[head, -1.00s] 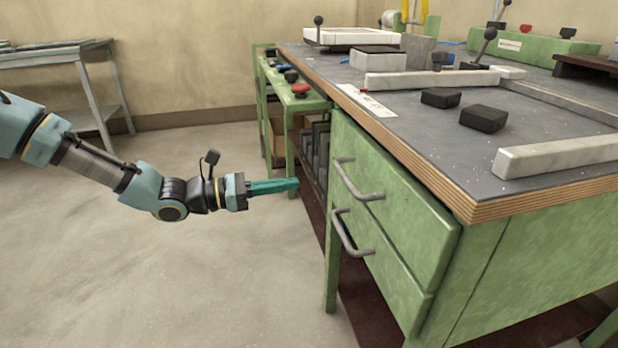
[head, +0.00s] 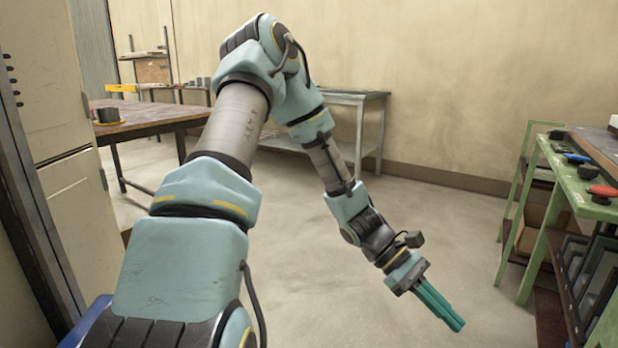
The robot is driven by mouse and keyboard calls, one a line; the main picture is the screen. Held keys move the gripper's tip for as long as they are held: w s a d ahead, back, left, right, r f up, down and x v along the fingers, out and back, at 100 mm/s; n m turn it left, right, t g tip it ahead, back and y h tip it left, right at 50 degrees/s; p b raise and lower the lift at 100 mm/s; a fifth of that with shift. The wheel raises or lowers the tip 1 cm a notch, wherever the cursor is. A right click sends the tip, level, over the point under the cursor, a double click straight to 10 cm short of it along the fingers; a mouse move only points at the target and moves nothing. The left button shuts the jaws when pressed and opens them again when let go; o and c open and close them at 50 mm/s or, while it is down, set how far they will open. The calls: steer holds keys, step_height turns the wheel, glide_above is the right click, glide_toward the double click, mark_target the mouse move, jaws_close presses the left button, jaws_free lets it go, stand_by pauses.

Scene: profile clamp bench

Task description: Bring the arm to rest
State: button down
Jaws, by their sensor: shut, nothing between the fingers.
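My gripper (head: 450,310) is at the lower right of the head view, at the end of my blue-grey arm. Its teal fingers are together with nothing between them. They point down and to the right, over bare floor, apart from everything around. My arm rises from the lower left, bends at the top middle and comes down to the gripper.
A green shelf unit (head: 590,205) with dark bins stands at the right edge. A grey metal table (head: 345,97) is against the back wall. A brown-topped table (head: 150,118) and a pale cabinet (head: 55,120) stand at left. Floor (head: 400,215) around the gripper is clear.

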steer(key=w+a+r+m+t+y, duration=0.2)
steer(key=w+a+r+t+y, duration=0.1)
steer(key=a, duration=0.8)
steer(key=w+a+r+m+t+y, duration=0.2)
steer(key=w+a+m+t+y, duration=0.15)
steer(key=a, duration=0.75)
steer(key=w+a+r+m+t+y, duration=0.2)
steer(key=w+a+r+t, duration=0.15)
steer(key=a, duration=0.75)
step_height(320, 180, up, 23)
steer(key=p, duration=2.3)
steer(key=shift+f+p, duration=0.2)
steer(key=shift+p, duration=0.15)
steer(key=shift+s+n, duration=0.1)
steer(key=shift+n, duration=0.15)
